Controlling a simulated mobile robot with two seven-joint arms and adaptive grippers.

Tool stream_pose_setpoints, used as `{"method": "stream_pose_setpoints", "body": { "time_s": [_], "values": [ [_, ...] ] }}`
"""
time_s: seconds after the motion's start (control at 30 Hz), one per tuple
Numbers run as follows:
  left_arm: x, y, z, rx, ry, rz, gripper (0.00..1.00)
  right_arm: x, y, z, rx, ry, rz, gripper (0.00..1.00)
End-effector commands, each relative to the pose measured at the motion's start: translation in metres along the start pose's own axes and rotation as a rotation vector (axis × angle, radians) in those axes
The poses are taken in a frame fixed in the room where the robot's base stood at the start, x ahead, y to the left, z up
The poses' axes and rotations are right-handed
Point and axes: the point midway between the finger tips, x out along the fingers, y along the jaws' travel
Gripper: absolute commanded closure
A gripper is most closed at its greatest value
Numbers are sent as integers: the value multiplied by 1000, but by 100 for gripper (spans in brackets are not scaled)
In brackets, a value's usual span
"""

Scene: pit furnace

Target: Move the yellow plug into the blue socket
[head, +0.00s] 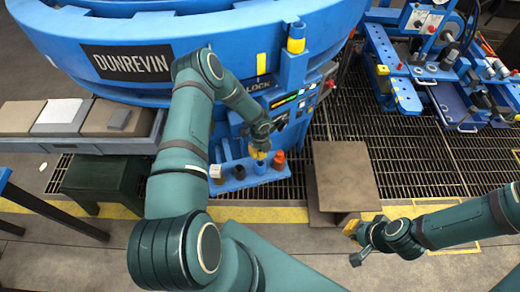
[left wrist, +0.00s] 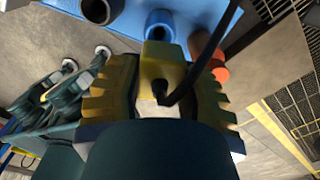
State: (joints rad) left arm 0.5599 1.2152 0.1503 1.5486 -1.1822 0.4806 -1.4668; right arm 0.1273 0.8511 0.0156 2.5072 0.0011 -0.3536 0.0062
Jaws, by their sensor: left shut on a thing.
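The yellow plug (left wrist: 150,68) with its black cable sits between the ribbed yellow fingers of my left gripper (left wrist: 165,95), which is shut on it. In the head view my left gripper (head: 259,149) is over the small blue shelf, above the blue socket (head: 259,167). In the left wrist view the blue socket (left wrist: 160,24) shows just beyond the plug, its lower part hidden by it. I cannot tell whether plug and socket touch. My right gripper (head: 362,238) is empty and appears open, low at the right by the brown box.
An orange socket (head: 279,159) stands right of the blue one, and a dark socket (head: 239,172) and a white-topped one (head: 215,172) stand left. The blue furnace (head: 200,40) rises behind. A brown box (head: 345,175) stands right of the shelf.

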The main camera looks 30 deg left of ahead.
Motion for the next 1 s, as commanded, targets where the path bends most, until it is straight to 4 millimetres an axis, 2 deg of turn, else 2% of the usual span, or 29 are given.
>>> {"method": "stream_pose_setpoints", "body": {
  "time_s": [0.6,1.0],
  "values": [
    [52,0,0,-2,0,1,99,27,10,4,-5,-6,-1,100],
    [55,0,0,-2,0,0,99,28,10,4,-5,-4,-1,100]
  ]
}}
